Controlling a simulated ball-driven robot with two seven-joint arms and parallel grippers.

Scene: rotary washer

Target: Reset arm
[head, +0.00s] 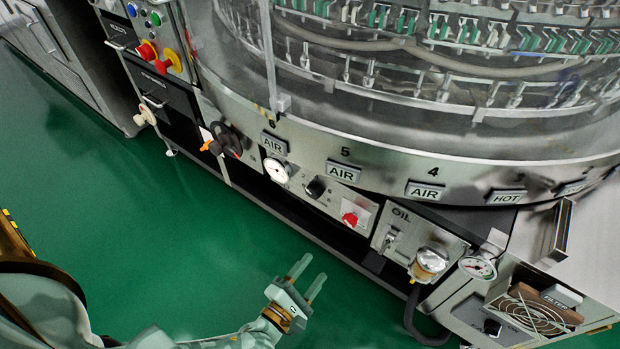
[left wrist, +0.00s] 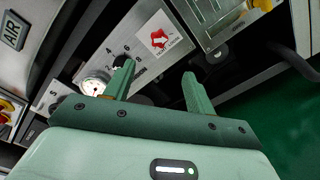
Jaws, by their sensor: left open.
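My left gripper (head: 308,277) is at the lower middle of the head view, over the green floor and in front of the rotary washer's lower panel (head: 325,189). Its two fingers are apart and nothing is between them. The left wrist view also shows the left gripper (left wrist: 157,80) open and empty, with the panel's dial and red label beyond the fingers. From these views I cannot tell how far the fingers are from the panel. My right gripper is not in view.
The washer's round body (head: 400,165) fills the upper right. A red knob (head: 350,218), gauges and an oil cup (head: 430,262) stick out from its lower front. A fan-guarded filter box (head: 535,310) stands at lower right. Green floor (head: 130,230) is clear at left.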

